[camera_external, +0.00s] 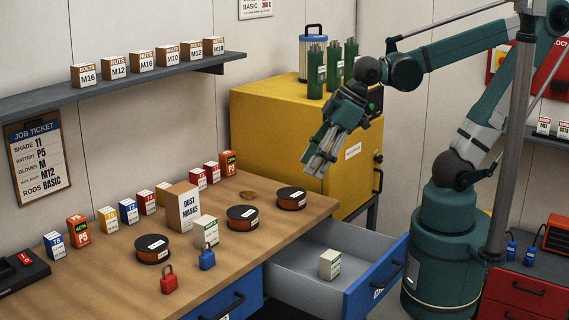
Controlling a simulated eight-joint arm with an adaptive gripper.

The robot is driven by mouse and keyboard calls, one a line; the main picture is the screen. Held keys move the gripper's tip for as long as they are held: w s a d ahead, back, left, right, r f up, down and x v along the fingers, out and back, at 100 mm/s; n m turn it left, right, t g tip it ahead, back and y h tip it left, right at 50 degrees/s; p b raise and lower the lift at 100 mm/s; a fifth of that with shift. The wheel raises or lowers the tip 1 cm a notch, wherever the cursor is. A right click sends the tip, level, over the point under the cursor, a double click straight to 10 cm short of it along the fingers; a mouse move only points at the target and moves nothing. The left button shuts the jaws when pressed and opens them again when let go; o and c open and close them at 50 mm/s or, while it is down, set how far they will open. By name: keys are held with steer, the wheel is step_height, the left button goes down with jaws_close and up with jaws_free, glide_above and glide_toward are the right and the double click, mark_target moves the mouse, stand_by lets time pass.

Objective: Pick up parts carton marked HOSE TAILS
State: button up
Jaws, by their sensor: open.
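My gripper (322,165) is open and empty, pointing down in the air in front of the yellow cabinet, above and behind the open drawer. A small pale carton (330,264) with a green-marked label stands in the open drawer (290,268). A similar carton (206,231) stands on the wooden bench, behind the blue padlock. The small print on both is too fine to read, so I cannot tell which is marked HOSE TAILS. My gripper touches neither.
A tall DUST MASKS box (183,207), black-and-orange reels (242,217), a red padlock (169,280) and a blue padlock (207,258) stand on the bench. Small boxes line its back. The yellow cabinet (285,130) rises behind the drawer. The drawer has free room around its carton.

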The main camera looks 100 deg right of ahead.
steer(key=w+r+n+g+p, duration=0.1)
steer(key=w+r+n+p, duration=0.15)
steer(key=w, duration=0.45)
steer(key=n+g+p, duration=0.5)
steer(key=p, duration=0.7)
glide_toward(205, 220)
steer(key=shift+s+f, duration=0.25)
steer(key=shift+s, duration=0.15)
steer(key=shift+w+a+f+n+p, duration=0.1)
steer(key=shift+w+f+n+p, duration=0.15)
steer(key=shift+f, duration=0.25)
steer(key=shift+w+f+n+p, duration=0.1)
steer(key=shift+w+f+p, duration=0.05)
steer(key=shift+w+f, duration=0.3)
steer(key=shift+f, duration=0.1)
steer(key=shift+s+f, duration=0.1)
steer(key=shift+f, duration=1.1)
steer(key=shift+f, duration=0.1)
steer(key=shift+s+f+p, duration=0.1)
steer(key=shift+f+p, duration=0.35)
steer(key=shift+f, duration=2.05)
